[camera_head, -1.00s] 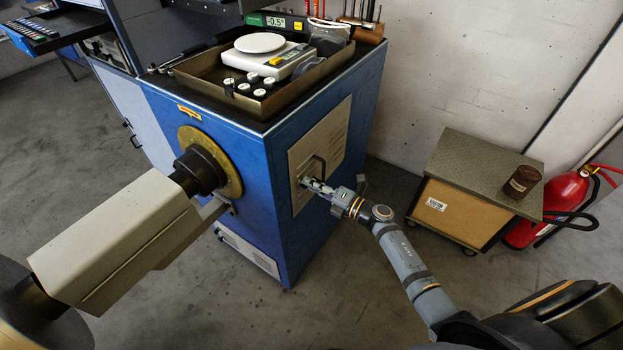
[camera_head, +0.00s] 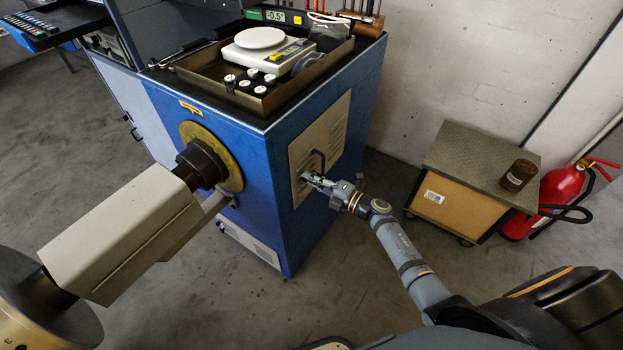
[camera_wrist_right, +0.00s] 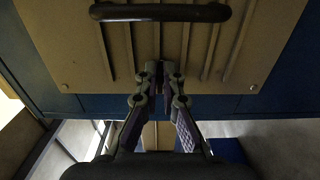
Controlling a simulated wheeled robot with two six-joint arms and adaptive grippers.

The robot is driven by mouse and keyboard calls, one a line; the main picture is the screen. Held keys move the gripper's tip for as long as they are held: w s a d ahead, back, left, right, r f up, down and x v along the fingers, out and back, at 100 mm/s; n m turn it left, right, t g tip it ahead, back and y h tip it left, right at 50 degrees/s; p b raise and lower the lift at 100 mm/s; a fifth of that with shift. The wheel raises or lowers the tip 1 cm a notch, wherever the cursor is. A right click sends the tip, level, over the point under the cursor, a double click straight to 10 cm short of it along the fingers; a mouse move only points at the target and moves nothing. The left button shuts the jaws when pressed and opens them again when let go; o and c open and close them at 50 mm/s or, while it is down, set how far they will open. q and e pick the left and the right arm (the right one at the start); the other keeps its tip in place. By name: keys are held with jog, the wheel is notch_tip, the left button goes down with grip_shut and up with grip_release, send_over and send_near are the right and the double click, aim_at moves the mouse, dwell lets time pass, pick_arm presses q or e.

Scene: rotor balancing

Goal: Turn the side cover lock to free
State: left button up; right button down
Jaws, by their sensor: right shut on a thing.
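The beige side cover (camera_head: 337,122) is on the blue cabinet's right face, flat against it as far as I can see. Its dark bar handle (camera_head: 318,160) also shows in the right wrist view (camera_wrist_right: 160,12). My right gripper (camera_head: 308,178) is at the cover's lower part, just below the handle. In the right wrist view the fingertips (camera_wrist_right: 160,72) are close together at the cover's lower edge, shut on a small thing. That thing, where the lock would be, is hidden between the fingertips, so I cannot tell its turn. My left gripper is not in view.
A blue cabinet (camera_head: 258,190) carries a tray (camera_head: 215,88) with a scale (camera_head: 262,50). A beige machine arm (camera_head: 125,240) stands left of it. A wheeled cart (camera_head: 465,200) with a brown canister (camera_head: 518,175) and a red extinguisher (camera_head: 560,190) stand right. Floor between is clear.

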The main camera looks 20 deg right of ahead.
jog(key=c, duration=1.5)
grip_release()
jog(key=shift+d, duration=0.1)
jog(key=v, duration=1.2)
